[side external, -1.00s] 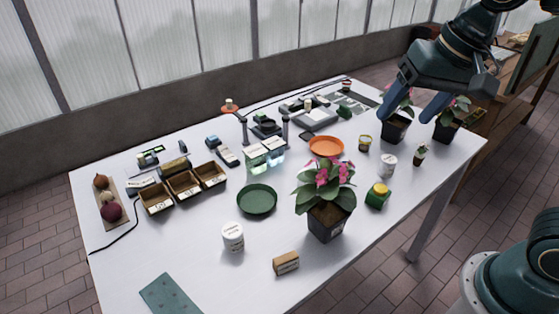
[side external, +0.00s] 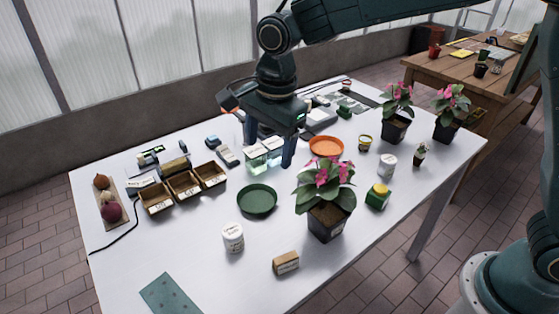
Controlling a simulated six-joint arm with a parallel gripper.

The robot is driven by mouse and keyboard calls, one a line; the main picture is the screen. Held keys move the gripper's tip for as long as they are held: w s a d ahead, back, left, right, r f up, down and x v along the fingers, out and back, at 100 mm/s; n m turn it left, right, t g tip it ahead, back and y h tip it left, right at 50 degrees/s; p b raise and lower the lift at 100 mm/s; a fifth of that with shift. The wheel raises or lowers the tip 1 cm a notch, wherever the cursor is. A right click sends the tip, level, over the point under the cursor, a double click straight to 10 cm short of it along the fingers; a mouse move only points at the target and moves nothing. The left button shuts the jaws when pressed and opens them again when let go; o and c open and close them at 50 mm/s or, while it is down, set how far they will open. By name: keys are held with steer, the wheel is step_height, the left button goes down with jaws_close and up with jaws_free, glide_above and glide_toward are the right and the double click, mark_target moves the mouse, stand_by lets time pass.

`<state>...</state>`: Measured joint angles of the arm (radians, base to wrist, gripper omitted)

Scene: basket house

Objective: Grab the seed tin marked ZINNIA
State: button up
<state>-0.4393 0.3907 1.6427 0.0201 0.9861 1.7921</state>
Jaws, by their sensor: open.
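No lettering reading ZINNIA can be made out, so I cannot tell which container is the marked tin. A white lidded tin (side external: 232,238) stands upright at the front middle of the table, its label too small to read. A second white tin (side external: 388,166) stands at the right, and a small yellow-topped tin (side external: 364,143) stands behind it. My gripper (side external: 267,155) points down over the back middle of the table, open.
A pink-flowered potted plant (side external: 328,219) stands tall right of the green saucer (side external: 257,201). Small wooden boxes (side external: 184,185) are at left, a tan box (side external: 286,262) in front, an orange saucer (side external: 326,146) behind. The front left-middle tabletop is fairly clear.

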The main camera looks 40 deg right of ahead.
mark_target(232, 230)
steer(key=w+a+f+m+g, duration=0.1)
steer(key=a+f+m, duration=0.3)
steer(key=a+f, duration=0.5)
steer(key=shift+w+f+m, duration=0.4)
steer(key=shift+w, duration=0.4)
steer(key=shift+w+f, duration=0.1)
steer(key=shift+f, duration=4.2)
steer(key=shift+f, duration=0.1)
steer(key=shift+w+d+f, duration=0.1)
steer(key=shift+f, duration=1.15)
steer(key=shift+d+f, duration=0.1)
steer(key=shift+f, duration=1.15)
steer(key=shift+c, duration=0.4)
steer(key=c, duration=1)
